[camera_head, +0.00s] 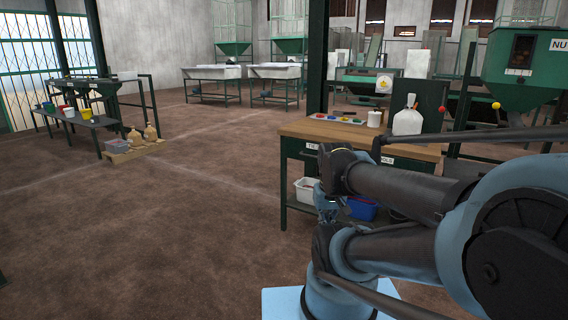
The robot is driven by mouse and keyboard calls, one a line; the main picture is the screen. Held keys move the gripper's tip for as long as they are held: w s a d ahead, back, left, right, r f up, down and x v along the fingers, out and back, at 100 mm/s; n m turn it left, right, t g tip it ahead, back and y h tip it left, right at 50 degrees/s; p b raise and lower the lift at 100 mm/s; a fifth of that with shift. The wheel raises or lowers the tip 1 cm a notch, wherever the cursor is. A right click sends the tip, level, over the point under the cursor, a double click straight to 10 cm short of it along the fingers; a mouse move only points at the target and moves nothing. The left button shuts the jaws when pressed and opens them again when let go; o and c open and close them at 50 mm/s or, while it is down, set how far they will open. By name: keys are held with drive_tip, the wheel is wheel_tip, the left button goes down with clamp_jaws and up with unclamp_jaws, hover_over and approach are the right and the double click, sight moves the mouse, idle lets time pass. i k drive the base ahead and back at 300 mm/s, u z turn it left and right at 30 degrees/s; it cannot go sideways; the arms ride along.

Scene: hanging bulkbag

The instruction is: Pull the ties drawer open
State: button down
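The ties drawer (297,148) is in the dark green front of the wooden-topped workbench (290,128), at its left end. Its white label (311,146) reads "TIE", and the rest is covered by my arm. The visible part of the drawer front looks flush with the bench, so it appears shut. Its handle cannot be made out. My arm is folded in front of the bench's middle. A small blue-grey part at its end, probably my gripper (325,207), shows below the dark wrist, to the right of and lower than the drawer. Its fingers cannot be told apart.
A second drawer label (385,160) ending "OLS" shows past my arm. A white bin (306,190) and a blue bin (362,208) sit on the lower shelf. A white jug (407,120) stands on top.

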sight(301, 149)
drive_tip(key=z, duration=0.25)
drive_tip(key=i, duration=0.95)
drive_tip(key=z, duration=0.2)
drive_tip(key=k, duration=0.65)
drive_tip(key=z, duration=0.55)
drive_tip(key=k, duration=0.65)
drive_tip(key=z, duration=0.1)
drive_tip(key=i, duration=1.6)
drive_tip(key=z, duration=0.7)
